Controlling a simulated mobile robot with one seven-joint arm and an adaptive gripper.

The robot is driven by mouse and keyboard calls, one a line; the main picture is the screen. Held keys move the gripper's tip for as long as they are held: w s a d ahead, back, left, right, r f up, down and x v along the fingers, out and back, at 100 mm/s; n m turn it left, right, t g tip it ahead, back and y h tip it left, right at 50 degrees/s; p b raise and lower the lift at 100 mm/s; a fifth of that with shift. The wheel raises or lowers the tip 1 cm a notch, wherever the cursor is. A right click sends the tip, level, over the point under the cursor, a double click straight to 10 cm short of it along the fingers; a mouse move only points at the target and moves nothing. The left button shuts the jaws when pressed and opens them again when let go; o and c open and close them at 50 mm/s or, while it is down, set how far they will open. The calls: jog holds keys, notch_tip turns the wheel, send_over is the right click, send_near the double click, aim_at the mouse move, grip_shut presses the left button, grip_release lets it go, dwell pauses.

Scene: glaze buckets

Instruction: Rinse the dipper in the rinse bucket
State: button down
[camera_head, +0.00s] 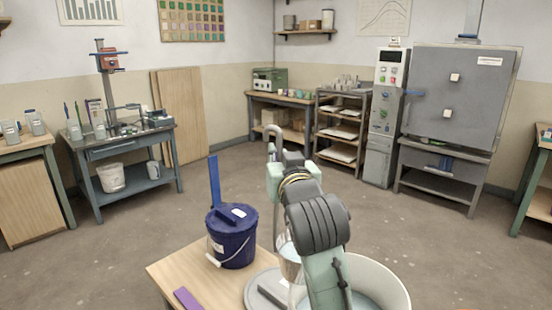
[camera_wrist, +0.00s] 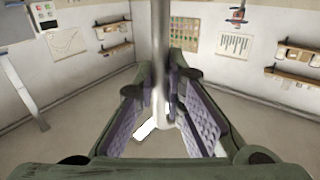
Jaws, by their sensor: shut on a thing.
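My gripper (camera_wrist: 172,110) is shut on the dipper's pale grey rod handle (camera_wrist: 160,45), which stands upright between the fingers in the wrist view. In the head view the hooked top of the dipper handle (camera_head: 271,133) rises behind my wrist, and its rod runs down toward the table.
A dark blue lidded bucket (camera_head: 232,247) with an upright blue stick (camera_head: 214,182) stands on the wooden table (camera_head: 165,268). A grey disc (camera_head: 258,290) and a purple block (camera_head: 187,298) lie near the front. The shelves and kiln (camera_head: 455,98) are far behind, across open floor.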

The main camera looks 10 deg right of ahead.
jog(key=s+d+r+m+t+b, duration=0.1)
jog(key=s+d+m+t+b, duration=0.1)
jog(key=d, duration=0.5)
jog(key=shift+s+r+m+b, duration=0.35)
jog(key=shift+s+m, duration=0.55)
jog(key=shift+s, duration=0.15)
